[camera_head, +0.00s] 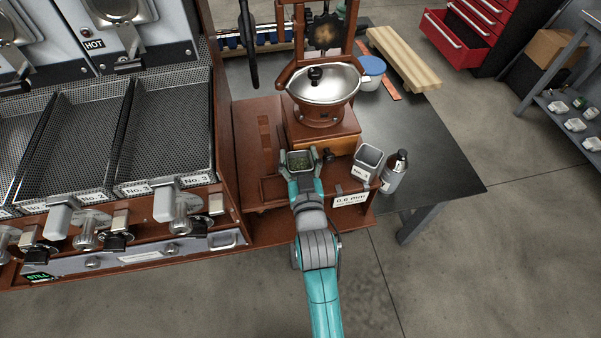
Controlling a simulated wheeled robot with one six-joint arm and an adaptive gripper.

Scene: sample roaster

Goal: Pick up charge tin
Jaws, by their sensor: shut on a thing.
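The charge tin (299,161) is a small square metal tin with greenish beans or grounds inside. It stands at the front of the brown wooden shelf, in front of the grinder. My gripper (301,167) comes from the front and is shut on the tin, with a teal finger on each side of it. The tin's lower part is hidden by my gripper. I cannot tell whether the tin rests on the shelf or is slightly above it. A second, similar tin (367,161) with a "No." label stands to the right, apart from my gripper.
The grinder (323,117) with its steel bowl stands right behind the held tin. A grey bottle (394,172) stands beside the second tin. A "0.6 mm" label (350,199) is on the shelf front. Roaster trays (172,125) lie left. The dark table (433,150) has free room at right.

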